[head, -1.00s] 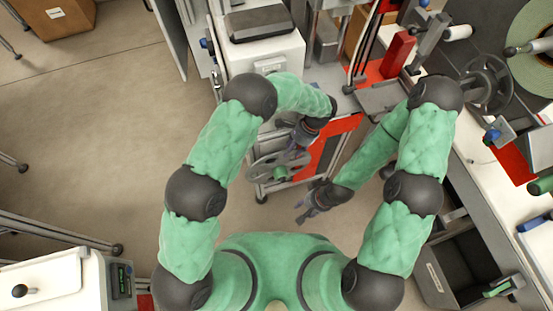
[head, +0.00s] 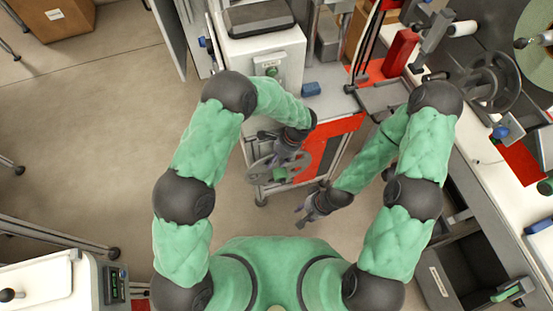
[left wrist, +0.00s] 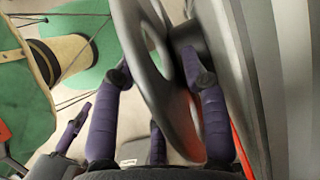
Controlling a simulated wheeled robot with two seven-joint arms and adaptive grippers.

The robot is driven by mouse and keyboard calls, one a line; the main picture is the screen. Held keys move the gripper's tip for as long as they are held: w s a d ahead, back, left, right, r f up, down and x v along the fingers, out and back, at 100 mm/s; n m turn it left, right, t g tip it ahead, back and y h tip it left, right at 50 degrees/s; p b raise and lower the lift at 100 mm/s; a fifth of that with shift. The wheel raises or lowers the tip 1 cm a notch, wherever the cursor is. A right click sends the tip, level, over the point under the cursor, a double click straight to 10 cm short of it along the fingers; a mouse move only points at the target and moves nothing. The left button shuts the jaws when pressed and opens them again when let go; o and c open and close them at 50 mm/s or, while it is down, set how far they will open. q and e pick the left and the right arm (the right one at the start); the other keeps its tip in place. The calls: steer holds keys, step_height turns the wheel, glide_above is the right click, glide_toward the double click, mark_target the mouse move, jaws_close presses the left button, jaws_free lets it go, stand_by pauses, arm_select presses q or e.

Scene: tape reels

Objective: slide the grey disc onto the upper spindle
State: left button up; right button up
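The grey disc (head: 262,172) is a spoked wheel with a green hub, at the front of the cart. My left gripper (head: 280,159) is at its upper rim. In the left wrist view the disc (left wrist: 166,82) stands nearly edge-on, and the fingers of my left gripper (left wrist: 160,76) lie on either side of its rim. They look apart, with a small gap on the left side; contact on the right is unclear. My right gripper (head: 301,212) is open and empty, low beside the cart. I cannot tell for certain which part is the upper spindle.
The cart's red panel (head: 332,146) is right of the disc. A blue block (head: 311,88) lies on the cart top. At the right, a machine carries another grey spoked reel (head: 490,82) and a large pale green disc (head: 530,65).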

mark_target(280, 176)
arm_select(q)
jaws_close()
steer(key=shift+r+p, duration=0.35)
steer(key=shift+p, duration=1.05)
steer(key=shift+s+d+p, duration=0.3)
steer(key=shift+s+d, duration=0.05)
steer(key=shift+s, duration=0.55)
steer(key=shift+s+d+p, duration=0.3)
steer(key=shift+s, duration=0.6)
steer(key=shift+s+d+f+p, duration=0.15)
steer(key=shift+s+d, duration=0.3)
steer(key=shift+s, duration=0.9)
steer(key=shift+s+d+r+p, duration=0.15)
steer(key=shift+s+d, duration=0.25)
steer(key=shift+s, duration=0.95)
steer(key=shift+f, duration=0.15)
